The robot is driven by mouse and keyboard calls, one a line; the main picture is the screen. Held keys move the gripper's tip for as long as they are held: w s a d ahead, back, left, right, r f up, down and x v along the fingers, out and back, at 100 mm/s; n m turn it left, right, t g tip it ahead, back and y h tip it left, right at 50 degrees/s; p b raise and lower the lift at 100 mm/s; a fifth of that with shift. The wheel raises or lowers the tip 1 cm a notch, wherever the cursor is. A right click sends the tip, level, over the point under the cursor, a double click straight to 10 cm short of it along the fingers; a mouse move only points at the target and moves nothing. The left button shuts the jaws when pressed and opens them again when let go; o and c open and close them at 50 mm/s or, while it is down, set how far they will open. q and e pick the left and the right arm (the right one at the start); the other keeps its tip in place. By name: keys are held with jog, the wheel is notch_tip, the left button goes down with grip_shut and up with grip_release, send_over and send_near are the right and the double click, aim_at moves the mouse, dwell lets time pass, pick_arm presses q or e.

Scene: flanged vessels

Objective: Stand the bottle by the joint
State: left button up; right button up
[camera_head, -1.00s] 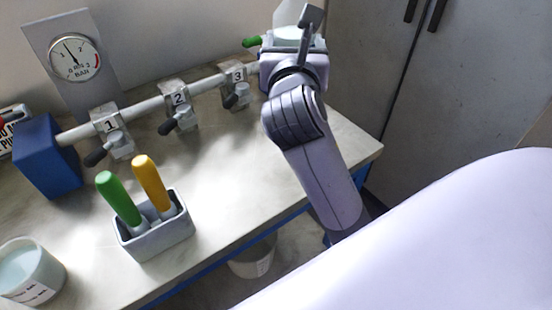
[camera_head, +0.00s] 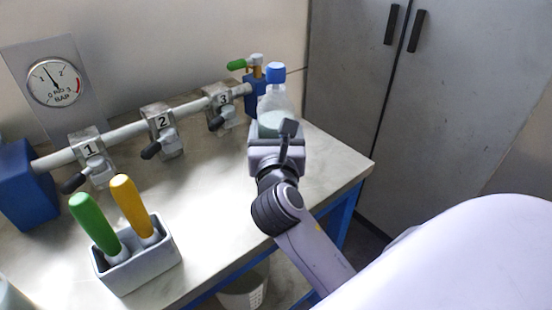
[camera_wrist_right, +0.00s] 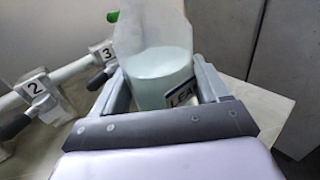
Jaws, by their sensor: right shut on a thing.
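The bottle (camera_head: 272,108) is clear with a blue cap and pale green liquid; it looks upright at the bench's back right, in front of the pipe's blue end block (camera_head: 254,92) and right of joint 3 (camera_head: 221,103). My right gripper (camera_head: 277,145) is shut on the bottle from the near side. In the right wrist view the bottle (camera_wrist_right: 160,72) sits between both fingers, with a partly hidden label. I cannot tell whether its base touches the bench. Joint 1 (camera_head: 90,158) and joint 2 (camera_head: 160,124) are farther left on the pipe. My left gripper is out of view.
A grey holder (camera_head: 137,268) with a green-handled and a yellow-handled tool stands at the bench's front. A pressure gauge (camera_head: 53,82) is at the back left. The bench top (camera_head: 215,190) between holder and pipe is clear. A grey cabinet (camera_head: 350,110) stands to the right.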

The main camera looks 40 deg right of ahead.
notch_tip(320, 180, down, 6)
jog(key=shift+r+b, duration=0.2)
jog(key=shift+b, duration=0.75)
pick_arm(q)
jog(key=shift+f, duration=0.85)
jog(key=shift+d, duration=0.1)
pick_arm(e)
jog(key=o, duration=1.4)
jog(key=shift+f, duration=0.2)
